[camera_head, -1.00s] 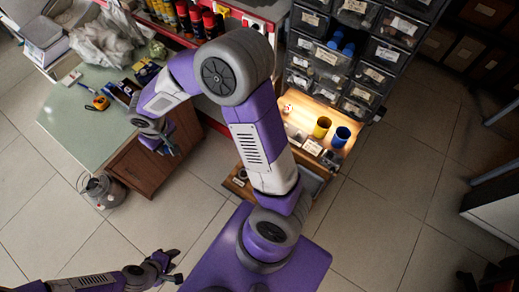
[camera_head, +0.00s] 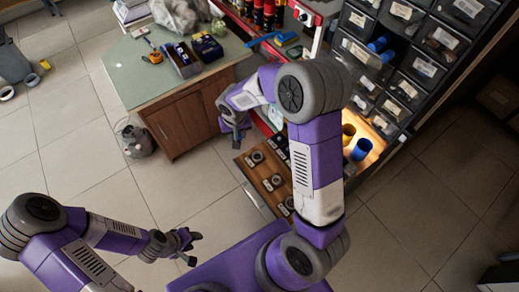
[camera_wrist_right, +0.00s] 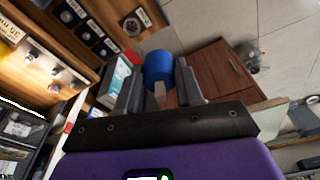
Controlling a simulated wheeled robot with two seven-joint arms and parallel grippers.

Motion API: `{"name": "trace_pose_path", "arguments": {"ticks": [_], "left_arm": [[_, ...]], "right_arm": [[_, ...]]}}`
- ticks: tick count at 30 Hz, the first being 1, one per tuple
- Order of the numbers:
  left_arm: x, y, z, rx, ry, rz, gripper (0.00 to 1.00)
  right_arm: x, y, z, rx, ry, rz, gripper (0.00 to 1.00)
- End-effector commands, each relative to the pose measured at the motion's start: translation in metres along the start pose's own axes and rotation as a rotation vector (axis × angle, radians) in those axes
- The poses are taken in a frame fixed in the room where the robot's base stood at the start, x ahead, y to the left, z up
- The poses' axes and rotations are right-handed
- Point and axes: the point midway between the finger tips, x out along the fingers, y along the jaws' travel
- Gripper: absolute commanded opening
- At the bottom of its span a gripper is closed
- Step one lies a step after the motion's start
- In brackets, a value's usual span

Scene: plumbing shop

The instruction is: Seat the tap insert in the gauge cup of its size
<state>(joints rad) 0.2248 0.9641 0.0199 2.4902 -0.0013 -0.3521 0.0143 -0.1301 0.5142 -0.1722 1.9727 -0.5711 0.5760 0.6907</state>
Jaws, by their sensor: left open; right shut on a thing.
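My right gripper (camera_head: 236,132) hangs between the workbench and the lit shelf. In the right wrist view its fingers (camera_wrist_right: 159,92) are shut on the tap insert, which shows a blue round body (camera_wrist_right: 158,66) and a pale stem towards me. A wooden drawer or tray (camera_head: 250,180) below the lit shelf holds several dark round cups (camera_head: 257,156) with white labels; they also show in the right wrist view (camera_wrist_right: 83,32). The label sizes are too small to read. My left gripper (camera_head: 193,246) is open and empty above the floor at lower left.
A yellow cup (camera_head: 347,135) and a blue cup (camera_head: 361,149) stand on the lit shelf. Black drawer bins (camera_head: 412,63) rise behind, one with blue parts (camera_head: 378,45). The green-topped bench (camera_head: 135,82) holds tools. A metal bucket (camera_head: 136,141) stands on open floor.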

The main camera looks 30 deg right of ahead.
Motion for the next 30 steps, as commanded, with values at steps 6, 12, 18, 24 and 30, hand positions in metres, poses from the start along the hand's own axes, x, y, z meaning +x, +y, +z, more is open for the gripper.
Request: {"name": "trace_pose_path", "arguments": {"ticks": [6, 12, 18, 24, 30], "left_arm": [[0.064, -0.024, -0.002, -0.001, -0.001, 0.0, 0.43], [0.093, -0.035, -0.004, 0.0, -0.001, 0.0, 0.43], [0.101, -0.038, -0.004, 0.0, -0.001, 0.0, 0.43], [0.106, -0.04, -0.004, 0.0, -0.001, 0.0, 0.43], [0.118, -0.044, -0.005, 0.0, -0.001, 0.0, 0.43]], "right_arm": [[0.122, 0.042, -0.011, 0.308, -0.001, 0.052, 0.06], [0.184, 0.072, -0.017, 0.5, 0.001, 0.079, 0.06], [0.205, 0.084, -0.02, 0.572, 0.002, 0.087, 0.06], [0.213, 0.085, -0.019, 0.577, 0.003, 0.087, 0.06], [0.232, 0.085, -0.016, 0.574, 0.002, 0.087, 0.06]]}}
